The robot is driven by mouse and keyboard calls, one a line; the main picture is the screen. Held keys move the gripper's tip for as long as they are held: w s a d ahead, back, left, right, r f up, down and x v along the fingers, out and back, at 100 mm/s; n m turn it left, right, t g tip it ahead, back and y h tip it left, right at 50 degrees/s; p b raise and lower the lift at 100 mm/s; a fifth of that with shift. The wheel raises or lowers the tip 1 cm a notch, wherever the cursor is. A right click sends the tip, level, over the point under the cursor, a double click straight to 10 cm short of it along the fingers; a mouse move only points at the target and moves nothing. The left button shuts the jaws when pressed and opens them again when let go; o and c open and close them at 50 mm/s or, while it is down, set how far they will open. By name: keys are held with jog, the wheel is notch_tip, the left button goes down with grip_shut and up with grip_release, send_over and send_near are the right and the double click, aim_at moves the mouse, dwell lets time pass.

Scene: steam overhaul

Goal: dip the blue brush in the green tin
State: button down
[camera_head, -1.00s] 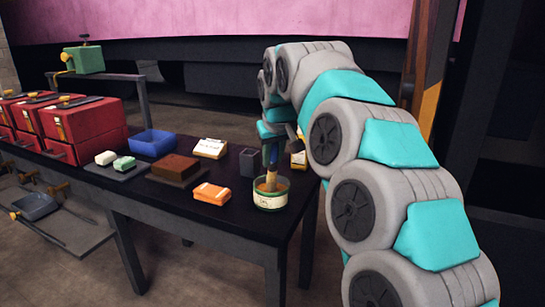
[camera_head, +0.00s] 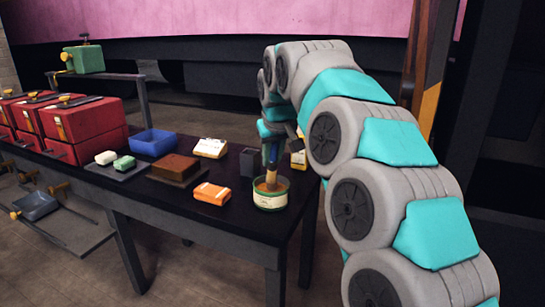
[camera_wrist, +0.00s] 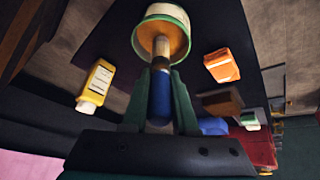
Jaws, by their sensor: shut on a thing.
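The green tin (camera_head: 270,195) stands on the dark table near its front right corner, with a pale label and brown contents. It also shows at the top of the wrist view (camera_wrist: 178,38). My gripper (camera_wrist: 160,88) is shut on the blue brush (camera_wrist: 160,97), whose blue handle lies between the fingers. The brush points down, and its pale lower end (camera_head: 271,179) is inside the tin's opening. How deep the bristle tip sits is hidden by the tin wall. In the head view my arm partly covers the gripper.
An orange box (camera_head: 212,193) lies left of the tin. A dark grey holder (camera_head: 249,162) stands behind it, and a yellow bottle (camera_wrist: 96,84) is close by. A brown block (camera_head: 175,168), blue tray (camera_head: 152,142) and red boxes (camera_head: 68,125) are farther left.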

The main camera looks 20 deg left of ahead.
jog(key=shift+r+p, duration=1.6)
jog(key=shift+r, duration=1.6)
